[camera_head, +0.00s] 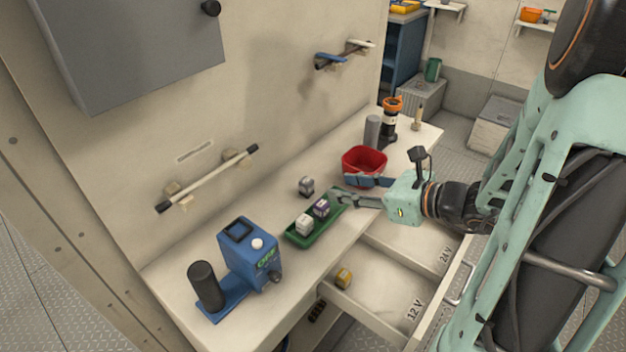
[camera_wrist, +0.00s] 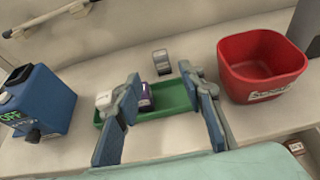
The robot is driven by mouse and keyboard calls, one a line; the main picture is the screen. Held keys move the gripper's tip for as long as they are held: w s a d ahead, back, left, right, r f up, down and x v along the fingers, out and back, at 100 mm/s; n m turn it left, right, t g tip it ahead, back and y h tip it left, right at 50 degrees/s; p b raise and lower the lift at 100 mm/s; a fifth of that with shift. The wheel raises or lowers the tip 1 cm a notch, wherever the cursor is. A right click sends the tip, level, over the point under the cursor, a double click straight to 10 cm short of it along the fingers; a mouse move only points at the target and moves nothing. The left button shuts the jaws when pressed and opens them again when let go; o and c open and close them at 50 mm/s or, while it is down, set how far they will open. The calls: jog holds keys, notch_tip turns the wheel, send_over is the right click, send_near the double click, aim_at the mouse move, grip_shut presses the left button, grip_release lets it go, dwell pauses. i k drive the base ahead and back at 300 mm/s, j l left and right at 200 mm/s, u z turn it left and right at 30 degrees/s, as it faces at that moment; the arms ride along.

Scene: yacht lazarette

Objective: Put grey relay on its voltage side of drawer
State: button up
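A grey relay (camera_head: 306,186) with a darker body stands on the bench just behind the green tray (camera_head: 300,242). It also shows in the wrist view (camera_wrist: 161,62), beyond the tray and ahead of my fingers. A white relay (camera_head: 304,224) and a purple-sided relay (camera_head: 321,207) sit in the tray. My gripper (camera_head: 340,186) is open and empty near the tray's right end, its fingers wide apart in the wrist view (camera_wrist: 158,82).
A red bin (camera_head: 364,161) stands close behind my gripper. A blue device (camera_head: 250,254) reading OFF and a black cylinder (camera_head: 205,286) are at the bench's near end. A grey cylinder (camera_head: 372,131) and an orange-topped lamp (camera_head: 391,118) stand at the far end.

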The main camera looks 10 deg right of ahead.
aim_at(381, 311)
jog(key=i+l+u, duration=0.1)
jog(key=l+u, duration=0.65)
jog(key=i+j, duration=0.05)
jog(key=j, duration=0.05)
